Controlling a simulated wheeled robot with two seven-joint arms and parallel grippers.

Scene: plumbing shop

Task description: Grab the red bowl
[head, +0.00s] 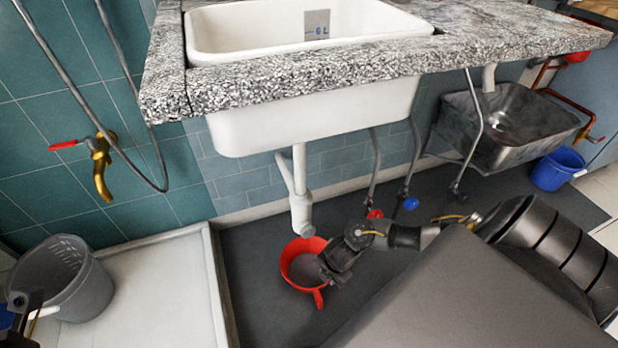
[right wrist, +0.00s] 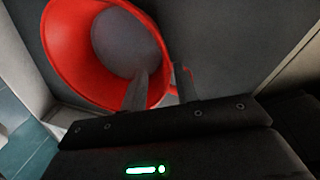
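The red bowl (head: 298,246) has a short handle and sits on the dark floor below the sink's drain pipe. My right gripper (head: 332,268) reaches down at the bowl's right side. In the right wrist view, the bowl (right wrist: 72,52) fills the upper left. The right gripper (right wrist: 162,82) has its fingers apart there, one over the bowl's inside and one outside, with the wall between them. A gap shows, and I see no firm grip. My left gripper (head: 20,303) is only partly in view at the lower left edge, and its opening is unclear.
A white sink (head: 310,125) in a granite counter (head: 290,72) overhangs the bowl, with its drain pipe (head: 301,195) close above. A grey basket (head: 85,295) stands left on a white tray (head: 150,290). A metal sink (head: 510,130) and blue bucket (head: 557,170) are at right.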

